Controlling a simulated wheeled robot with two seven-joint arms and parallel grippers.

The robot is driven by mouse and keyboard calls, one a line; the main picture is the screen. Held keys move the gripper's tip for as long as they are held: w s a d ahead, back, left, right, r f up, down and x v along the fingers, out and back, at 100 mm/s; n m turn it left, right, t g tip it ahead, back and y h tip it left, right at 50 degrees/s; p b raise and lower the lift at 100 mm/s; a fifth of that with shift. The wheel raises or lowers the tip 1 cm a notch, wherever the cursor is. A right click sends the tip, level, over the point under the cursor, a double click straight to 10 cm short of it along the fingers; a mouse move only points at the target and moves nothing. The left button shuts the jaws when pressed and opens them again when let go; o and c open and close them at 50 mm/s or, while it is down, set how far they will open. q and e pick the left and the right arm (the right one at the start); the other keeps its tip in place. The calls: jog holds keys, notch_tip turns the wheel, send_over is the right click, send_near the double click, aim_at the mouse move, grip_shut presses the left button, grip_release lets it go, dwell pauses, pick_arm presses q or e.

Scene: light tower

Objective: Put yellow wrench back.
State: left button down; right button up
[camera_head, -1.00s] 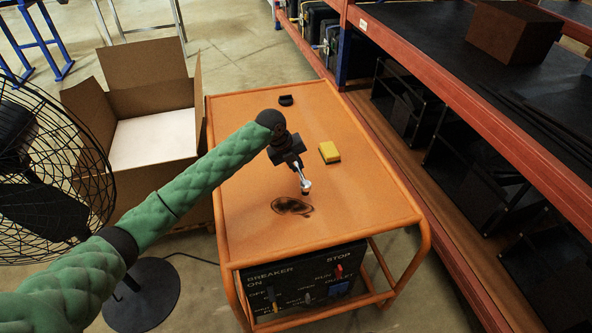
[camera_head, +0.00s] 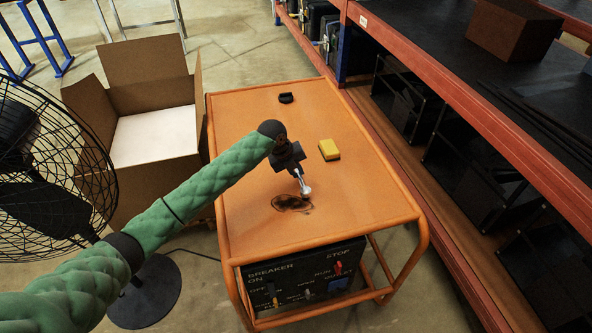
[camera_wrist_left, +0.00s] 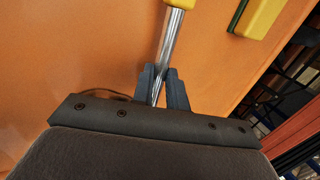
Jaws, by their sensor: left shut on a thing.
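My left gripper (camera_head: 296,169) is above the orange table top of the cart (camera_head: 245,140), pointing down. It is shut on the wrench (camera_head: 305,188), which shows in the head view as a short silver shaft with a round end. In the left wrist view the gripper's fingers (camera_wrist_left: 163,90) clasp the chrome shaft (camera_wrist_left: 170,45), and a yellow part of the wrench (camera_wrist_left: 181,3) is cut off at the top edge. The wrench's lower end is over or beside a dark round patch (camera_head: 284,204); I cannot tell whether it touches. My right gripper is not in view.
A yellow block (camera_head: 329,149) and a small black item (camera_head: 286,97) are on the table. A breaker panel (camera_head: 305,275) is below its front edge. An open cardboard box (camera_head: 150,95) and a fan (camera_head: 40,170) stand left; a shelf rack (camera_head: 470,110) stands right.

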pick_arm(q)
jog(key=c, duration=1.4)
grip_release()
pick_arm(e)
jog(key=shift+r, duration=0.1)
